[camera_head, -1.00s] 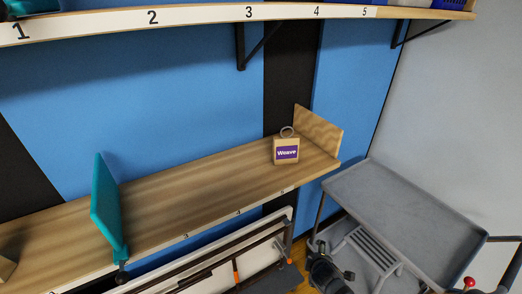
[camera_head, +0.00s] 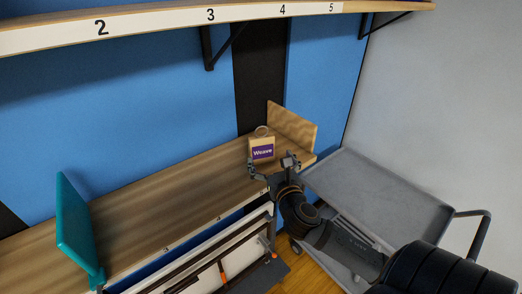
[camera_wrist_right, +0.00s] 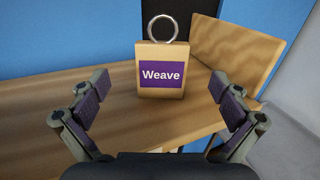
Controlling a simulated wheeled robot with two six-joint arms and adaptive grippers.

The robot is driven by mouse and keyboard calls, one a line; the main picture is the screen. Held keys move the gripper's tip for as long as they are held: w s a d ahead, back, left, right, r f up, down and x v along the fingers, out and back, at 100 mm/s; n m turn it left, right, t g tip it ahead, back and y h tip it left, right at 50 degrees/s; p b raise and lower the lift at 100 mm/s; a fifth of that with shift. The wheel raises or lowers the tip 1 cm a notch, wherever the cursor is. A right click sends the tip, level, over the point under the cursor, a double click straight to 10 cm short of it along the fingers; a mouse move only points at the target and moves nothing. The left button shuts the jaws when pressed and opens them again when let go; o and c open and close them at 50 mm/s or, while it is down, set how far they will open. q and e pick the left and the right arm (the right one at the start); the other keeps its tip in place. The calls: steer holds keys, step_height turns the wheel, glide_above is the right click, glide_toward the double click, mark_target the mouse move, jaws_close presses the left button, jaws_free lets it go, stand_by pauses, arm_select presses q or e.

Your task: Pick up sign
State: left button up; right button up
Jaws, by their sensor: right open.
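The sign (camera_head: 262,148) is a small wooden block with a purple "Weave" label and a metal ring on top. It stands upright on the wooden shelf near its right end. In the right wrist view the sign (camera_wrist_right: 161,73) is straight ahead, centred between the fingers and beyond their tips. My right gripper (camera_head: 272,168) is open and empty, just in front of the sign and apart from it. Its two spread fingers also show in the right wrist view (camera_wrist_right: 161,92). My left gripper is not in view.
A wooden end panel (camera_head: 292,127) stands right behind the sign. A teal divider (camera_head: 75,222) stands on the shelf (camera_head: 165,190) at left. A numbered upper shelf (camera_head: 160,30) runs overhead. A grey cart (camera_head: 385,190) stands at right, under my right arm.

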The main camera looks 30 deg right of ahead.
mark_target(263, 141)
steer(key=p+x, duration=0.1)
steer(key=x, duration=0.3)
steer(key=shift+w+d+r, duration=0.1)
steer(key=shift+w+d, duration=0.05)
steer(key=shift+w, duration=0.4)
steer(key=p+x, duration=0.1)
steer(key=x, duration=0.1)
steer(key=p+x, duration=0.2)
steer(key=shift+w+d, duration=0.25)
steer(key=shift+d, duration=0.1)
steer(key=shift+w+f, duration=0.25)
steer(key=shift+f, duration=0.1)
